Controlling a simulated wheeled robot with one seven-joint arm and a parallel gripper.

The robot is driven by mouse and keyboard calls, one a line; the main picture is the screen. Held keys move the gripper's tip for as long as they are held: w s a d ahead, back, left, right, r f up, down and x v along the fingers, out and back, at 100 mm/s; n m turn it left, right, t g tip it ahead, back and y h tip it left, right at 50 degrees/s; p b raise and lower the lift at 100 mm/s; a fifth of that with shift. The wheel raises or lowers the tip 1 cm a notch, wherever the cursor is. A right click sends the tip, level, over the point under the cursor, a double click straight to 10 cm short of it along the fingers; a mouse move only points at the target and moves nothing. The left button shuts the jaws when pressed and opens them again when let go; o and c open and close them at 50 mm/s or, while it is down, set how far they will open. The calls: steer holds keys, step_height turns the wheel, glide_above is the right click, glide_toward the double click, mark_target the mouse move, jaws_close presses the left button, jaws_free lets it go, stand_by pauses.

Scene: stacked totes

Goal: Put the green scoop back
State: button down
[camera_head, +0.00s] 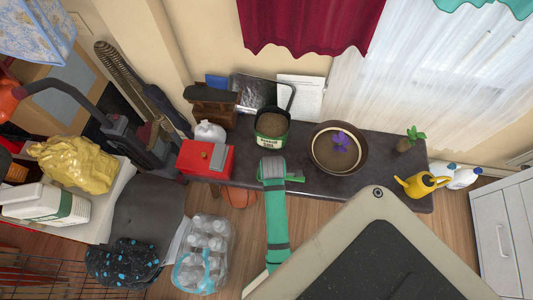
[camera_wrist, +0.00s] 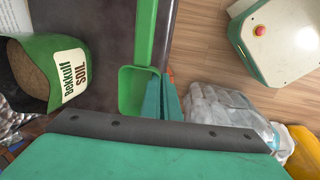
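The green scoop (camera_wrist: 138,90) is large and close in the wrist view, its handle (camera_wrist: 146,30) running up along the table's edge. My gripper's teal fingers (camera_wrist: 168,98) are close together at the scoop's right rim and look shut on it; the exact contact is partly hidden. In the head view my gripper (camera_head: 272,182) is at the table's front edge, with the scoop's green handle (camera_head: 294,179) sticking out to its right. The soil pot (camera_head: 271,124), a green container labelled soil, stands just behind the gripper. It also shows at left in the wrist view (camera_wrist: 30,75).
On the dark table (camera_head: 392,150) stand a brown bowl (camera_head: 320,165) with a purple flower, a small plant (camera_head: 408,140), a yellow watering can (camera_head: 420,184) and a red box (camera_head: 206,159). A bottle pack (camera_head: 204,254) lies on the floor in front.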

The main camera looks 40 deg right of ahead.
steer(key=w+f, duration=0.1)
steer(key=f, duration=0.1)
steer(key=w+d+f, duration=0.1)
steer(key=w+f, duration=0.3)
steer(key=shift+w+d, duration=0.1)
steer(key=shift+d, duration=0.2)
steer(key=shift+w+f, duration=0.2)
steer(key=shift+f, duration=1.55)
steer(key=c, duration=2)
jaws_free()
steer(key=shift+c, duration=0.2)
steer(key=r, duration=0.3)
steer(key=a+r, duration=0.1)
steer(key=r, duration=0.3)
steer(key=s+r, duration=0.1)
steer(key=r, duration=0.3)
steer(key=shift+a+r, duration=0.15)
steer(key=shift+r, duration=0.1)
steer(key=shift+s+r, duration=0.1)
steer(key=shift+r, duration=0.15)
